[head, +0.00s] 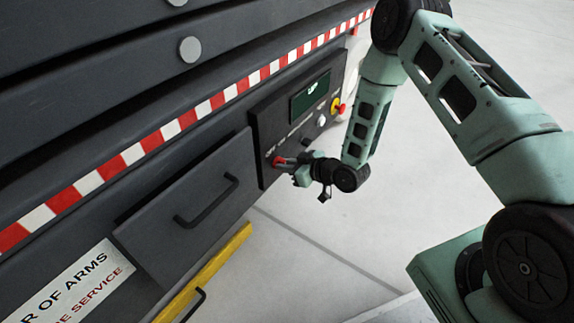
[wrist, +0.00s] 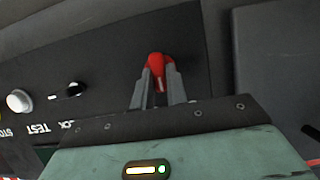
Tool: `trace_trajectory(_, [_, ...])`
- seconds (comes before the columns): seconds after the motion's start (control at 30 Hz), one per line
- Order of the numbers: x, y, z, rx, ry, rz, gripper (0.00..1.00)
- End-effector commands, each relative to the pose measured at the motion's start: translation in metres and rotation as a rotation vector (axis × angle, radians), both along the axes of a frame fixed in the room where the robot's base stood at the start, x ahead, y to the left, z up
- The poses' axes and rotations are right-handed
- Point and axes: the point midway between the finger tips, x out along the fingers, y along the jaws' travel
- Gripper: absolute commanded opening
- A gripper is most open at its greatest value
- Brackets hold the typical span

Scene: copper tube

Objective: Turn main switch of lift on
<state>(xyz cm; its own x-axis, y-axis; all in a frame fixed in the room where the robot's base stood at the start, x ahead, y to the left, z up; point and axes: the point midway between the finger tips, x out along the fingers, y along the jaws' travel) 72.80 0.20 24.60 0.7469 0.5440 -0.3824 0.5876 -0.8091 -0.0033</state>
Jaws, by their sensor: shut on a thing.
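The main switch is a red knob on the lift's dark control panel. It shows in the wrist view (wrist: 156,62) between my fingertips, and in the head view (head: 278,161) at the panel's lower left. My gripper (wrist: 158,85) is shut on the red knob, one finger on each side. In the head view my gripper (head: 290,164) reaches the panel from the right. A pale mark shows on the knob between the fingers. The fingers hide the knob's sides, and I cannot tell which setting it points to.
The control panel (head: 262,122) also has a dark green screen (head: 310,96), a white button (head: 321,121) and a red-and-yellow emergency button (head: 337,106). A drawer with a black handle (head: 207,202) is left of the panel.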

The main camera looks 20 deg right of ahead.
Motion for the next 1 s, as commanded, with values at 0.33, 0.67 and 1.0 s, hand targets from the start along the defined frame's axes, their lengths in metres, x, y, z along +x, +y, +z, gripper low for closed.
trace_trajectory(0.33, [0.0005, -0.0028, 0.0020, 0.099, 0.073, -0.003, 0.00])
trace_trajectory(0.67, [0.0023, -0.0056, 0.0008, 0.331, 0.242, -0.003, 0.00])
trace_trajectory(1.0, [0.0037, -0.0073, -0.0038, 0.585, 0.425, -0.002, 0.00])
